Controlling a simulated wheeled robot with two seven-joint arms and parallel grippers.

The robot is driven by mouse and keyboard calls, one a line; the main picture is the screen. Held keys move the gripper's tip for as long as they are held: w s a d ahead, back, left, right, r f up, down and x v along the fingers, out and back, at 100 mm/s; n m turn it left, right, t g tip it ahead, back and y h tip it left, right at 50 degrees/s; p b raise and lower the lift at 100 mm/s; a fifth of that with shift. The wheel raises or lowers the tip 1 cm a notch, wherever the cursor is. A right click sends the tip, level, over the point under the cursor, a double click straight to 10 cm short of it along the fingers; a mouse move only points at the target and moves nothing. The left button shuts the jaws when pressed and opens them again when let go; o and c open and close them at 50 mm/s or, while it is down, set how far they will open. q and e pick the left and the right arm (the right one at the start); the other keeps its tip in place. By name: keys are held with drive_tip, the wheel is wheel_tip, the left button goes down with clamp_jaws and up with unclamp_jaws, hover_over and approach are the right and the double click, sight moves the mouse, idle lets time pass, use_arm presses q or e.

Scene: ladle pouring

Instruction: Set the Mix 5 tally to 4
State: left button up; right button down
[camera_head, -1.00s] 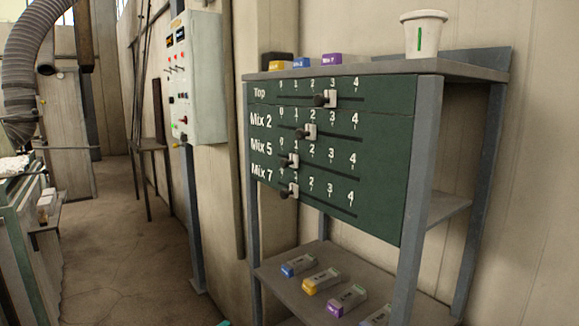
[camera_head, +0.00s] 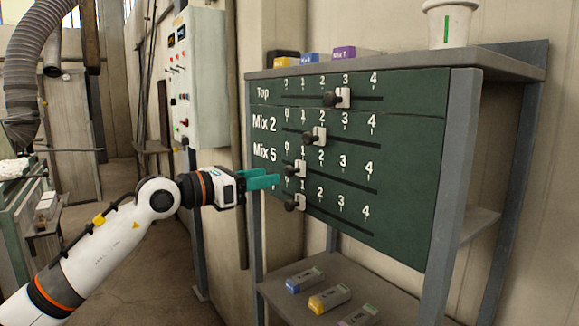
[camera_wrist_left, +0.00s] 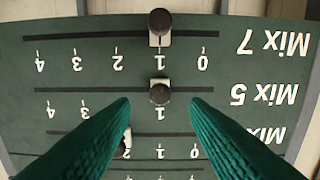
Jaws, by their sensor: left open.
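The green tally board (camera_head: 400,215) has rows Top, Mix 2, Mix 5 and Mix 7, each with a slot and a white slider with a black knob. The Mix 5 slider (camera_head: 299,168) stands at 1. My left gripper (camera_head: 268,180) is open just left of the Mix 5 knob in the head view, its teal fingers pointing at the board. In the left wrist view, upside down, the Mix 5 knob (camera_wrist_left: 160,93) appears between the fingertips, with no visible contact. My right gripper is not in view.
The Mix 7 slider (camera_head: 298,202) is close below, at 1. The Mix 2 slider (camera_head: 319,136) is at 2 and the Top slider (camera_head: 343,97) at 3. A white cup (camera_head: 449,26) stands on the top shelf. Coloured blocks lie on both shelves.

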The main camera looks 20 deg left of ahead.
sight(287, 173)
use_arm(q)
drive_tip(key=p+x, duration=0.2)
drive_tip(key=x, duration=0.5)
drive_tip(key=shift+w+d, duration=0.1)
drive_tip(key=shift+w, duration=0.05)
clamp_jaws()
